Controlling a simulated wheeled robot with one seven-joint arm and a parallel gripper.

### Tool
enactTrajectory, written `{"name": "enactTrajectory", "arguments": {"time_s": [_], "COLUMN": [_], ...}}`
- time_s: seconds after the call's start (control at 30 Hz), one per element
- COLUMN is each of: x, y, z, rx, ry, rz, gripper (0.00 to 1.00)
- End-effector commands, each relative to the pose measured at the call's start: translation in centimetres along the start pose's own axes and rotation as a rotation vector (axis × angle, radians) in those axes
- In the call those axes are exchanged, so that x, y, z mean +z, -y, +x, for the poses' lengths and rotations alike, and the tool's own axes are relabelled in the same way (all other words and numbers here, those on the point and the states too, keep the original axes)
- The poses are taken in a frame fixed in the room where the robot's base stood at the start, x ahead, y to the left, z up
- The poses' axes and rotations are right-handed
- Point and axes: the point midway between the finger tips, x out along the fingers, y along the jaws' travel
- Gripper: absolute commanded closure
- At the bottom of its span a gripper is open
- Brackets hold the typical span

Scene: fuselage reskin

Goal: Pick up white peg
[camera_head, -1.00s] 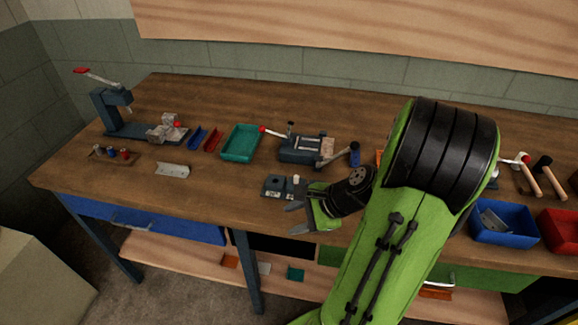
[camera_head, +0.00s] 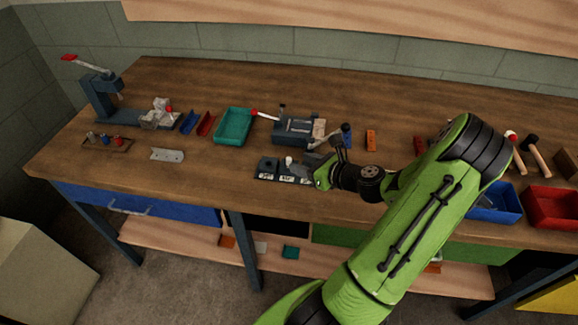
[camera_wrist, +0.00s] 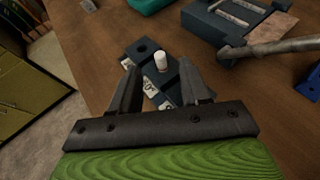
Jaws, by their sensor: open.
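The white peg (camera_wrist: 161,62) stands upright in a dark block with holes (camera_wrist: 143,51) and white labels, in the wrist view. In the head view the peg (camera_head: 289,161) shows as a small white spot on the block (camera_head: 266,170) near the front of the bench. My gripper (camera_wrist: 162,74) is open, with one finger on each side of the peg's direction in the wrist view. It comes in from the right in the head view (camera_head: 308,166). Whether the fingers touch the peg cannot be told.
A grey clamp fixture (camera_head: 294,131) with a red-tipped lever stands behind the block. A teal tray (camera_head: 233,126) is to its left, and a curved metal plate (camera_head: 168,155) lies further left. Blue (camera_head: 507,205) and red (camera_head: 553,208) bins stand at the right.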

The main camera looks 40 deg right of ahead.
Motion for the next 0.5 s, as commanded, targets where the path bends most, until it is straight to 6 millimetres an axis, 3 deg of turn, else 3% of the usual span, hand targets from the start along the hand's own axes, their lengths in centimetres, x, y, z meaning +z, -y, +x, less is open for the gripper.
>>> {"name": "enactTrajectory", "arguments": {"time_s": [0.1, 0.2, 0.43, 0.5], "x": [-0.3, -0.2, -0.1, -0.1], "y": [-0.1, -0.1, 0.0, 0.0], "z": [2.6, 3.8, 3.9, 3.9], "rx": [0.005, 0.003, 0.001, 0.002], "ry": [0.002, 0.001, 0.0, 0.0], "rz": [-0.001, -0.001, 0.001, 0.0], "gripper": [0.54, 0.54, 0.54, 0.64]}}
